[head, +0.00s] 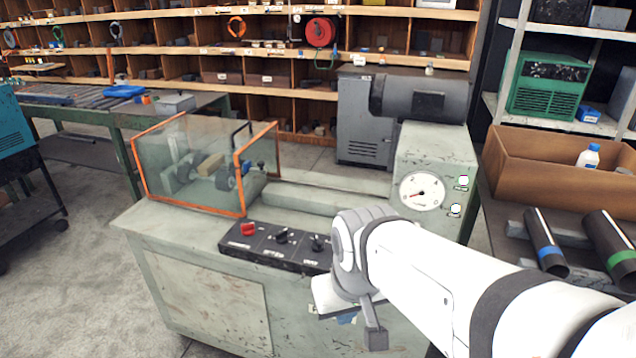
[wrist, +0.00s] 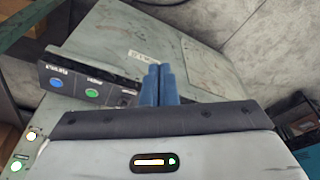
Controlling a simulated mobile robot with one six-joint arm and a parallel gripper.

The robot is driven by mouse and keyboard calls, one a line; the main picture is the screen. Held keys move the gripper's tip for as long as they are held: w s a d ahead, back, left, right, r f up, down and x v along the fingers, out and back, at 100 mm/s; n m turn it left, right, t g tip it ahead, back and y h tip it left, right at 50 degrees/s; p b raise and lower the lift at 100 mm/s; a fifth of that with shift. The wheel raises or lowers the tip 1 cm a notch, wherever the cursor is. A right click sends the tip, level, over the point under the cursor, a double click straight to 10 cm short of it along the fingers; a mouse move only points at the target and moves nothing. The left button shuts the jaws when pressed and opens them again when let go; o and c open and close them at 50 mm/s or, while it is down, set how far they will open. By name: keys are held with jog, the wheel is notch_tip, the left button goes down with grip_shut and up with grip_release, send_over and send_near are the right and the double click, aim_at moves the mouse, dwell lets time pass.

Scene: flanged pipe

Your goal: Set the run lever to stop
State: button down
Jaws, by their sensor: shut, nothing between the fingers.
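The green-grey machine (head: 200,250) carries a dark control panel (head: 262,254) on its front edge. On the panel are a red knob (head: 248,229) and two black handles, one in the middle (head: 282,236) and one farther right (head: 317,243). I cannot read which is the run lever. My arm hides the panel's right end. In the wrist view, my gripper (wrist: 157,86) shows two blue fingers shut together with nothing between them. They are close beside a dark panel face (wrist: 110,90) with a blue button (wrist: 56,83) and a green button (wrist: 92,93). Contact cannot be told.
An orange-framed clear guard (head: 205,165) stands on the machine's left. A round gauge (head: 422,191) and lit lamps (head: 463,181) sit on the housing at right. A wooden crate (head: 545,170) and pipes (head: 545,243) lie farther right.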

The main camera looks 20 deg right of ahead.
jog(key=shift+a, duration=0.1)
jog(key=w+d+r+m+p, duration=0.1)
jog(key=w+d+r, duration=0.15)
jog(key=w, duration=0.55)
jog(key=w+d+r+m+g+p, duration=0.1)
jog(key=w+d+r, duration=0.15)
jog(key=w, duration=0.55)
jog(key=w+d+r+p, duration=0.1)
jog(key=w+d, duration=0.2)
jog(key=w, duration=0.5)
jog(key=w+d+f+m+p, duration=0.1)
jog(key=w+d+f, duration=0.2)
jog(key=w+d, duration=0.3)
jog(key=w+d+f+m, duration=0.1)
jog(key=w+d+f, duration=0.3)
jog(key=w, duration=0.6)
jog(key=d, duration=0.2)
jog(key=shift+w+d+f+m+g+p, duration=0.3)
jog(key=shift+w+m+g+p, duration=0.05)
jog(key=shift+m+g, duration=0.05)
